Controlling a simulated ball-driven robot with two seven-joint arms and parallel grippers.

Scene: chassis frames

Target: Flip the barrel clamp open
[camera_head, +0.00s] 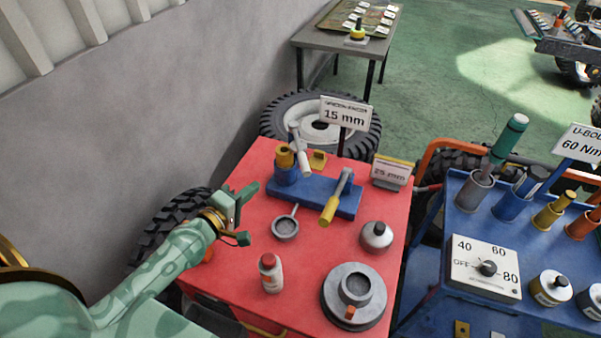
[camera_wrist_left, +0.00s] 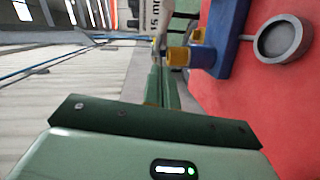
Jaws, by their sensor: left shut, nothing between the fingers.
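A blue fixture (camera_head: 318,195) lies on the red bench top. At its left end a brass barrel (camera_head: 285,157) stands in a blue holder, with a white-handled lever (camera_head: 301,152) beside it. A grey lever with a yellow grip (camera_head: 328,211) leans at its right part. I cannot tell which part is the barrel clamp. My left gripper (camera_head: 246,194) is shut and empty, left of the fixture and apart from it. In the left wrist view its fingers (camera_wrist_left: 163,88) are together, with the blue fixture (camera_wrist_left: 222,40) ahead to the right. My right gripper is not in view.
On the red bench (camera_head: 246,285) stand a small grey pan (camera_head: 286,228), a red-capped bottle (camera_head: 271,275), a black-knobbed grey pot (camera_head: 376,237) and a round grey device (camera_head: 353,300). A "15 mm" sign (camera_head: 346,114) stands behind. A grey wall (camera_head: 130,120) is left.

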